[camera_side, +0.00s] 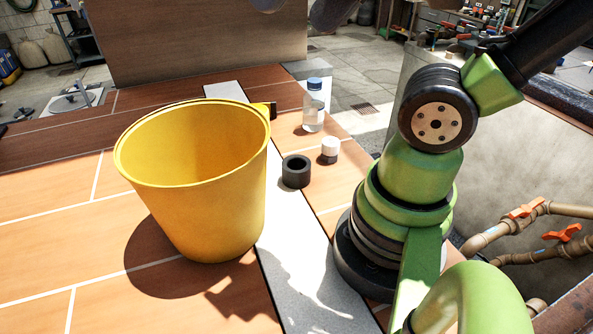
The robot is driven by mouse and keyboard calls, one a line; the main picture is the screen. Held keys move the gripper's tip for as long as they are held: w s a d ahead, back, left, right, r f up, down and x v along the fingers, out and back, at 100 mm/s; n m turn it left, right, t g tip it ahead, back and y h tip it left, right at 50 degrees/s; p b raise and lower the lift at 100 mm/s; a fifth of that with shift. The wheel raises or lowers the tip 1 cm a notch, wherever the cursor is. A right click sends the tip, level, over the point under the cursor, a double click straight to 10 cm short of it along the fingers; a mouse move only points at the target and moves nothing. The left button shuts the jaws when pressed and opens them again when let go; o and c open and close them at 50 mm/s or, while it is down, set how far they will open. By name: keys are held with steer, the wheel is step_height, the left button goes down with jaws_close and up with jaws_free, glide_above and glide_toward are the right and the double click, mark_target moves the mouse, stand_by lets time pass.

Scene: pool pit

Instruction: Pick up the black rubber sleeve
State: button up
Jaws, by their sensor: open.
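The black rubber sleeve (296,172) is a short, dark, hollow cylinder. It stands upright on the work surface, on or at the edge of a pale strip, with its open end up. It is just right of a large yellow bucket and apart from it. My green and black arm rises on the right side of the view. My gripper is not in view, so its place relative to the sleeve does not show.
The yellow bucket (215,210) stands close left of the sleeve. A small white-topped jar (329,150) and a clear blue-capped bottle (314,108) stand behind and right. A yellow and black object (268,108) is partly hidden by the bucket. The front pale strip (300,270) is clear.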

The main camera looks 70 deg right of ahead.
steer(key=r, duration=0.2)
steer(key=m+g+h, duration=0.2)
steer(key=m+g, duration=0.1)
steer(key=g, duration=0.4)
glide_above(296, 167)
steer(key=f, duration=2)
steer(key=a+f, duration=0.1)
steer(key=f, duration=0.8)
steer(key=shift+s+f, duration=0.35)
steer(key=shift+f, duration=0.05)
steer(key=shift+s+a+f, duration=0.1)
steer(key=shift+a+f, duration=0.1)
steer(key=shift+f, duration=1.35)
steer(key=shift+a+f, duration=0.2)
steer(key=shift+f, duration=1.35)
steer(key=c, duration=1.2)
steer(key=shift+r, duration=0.1)
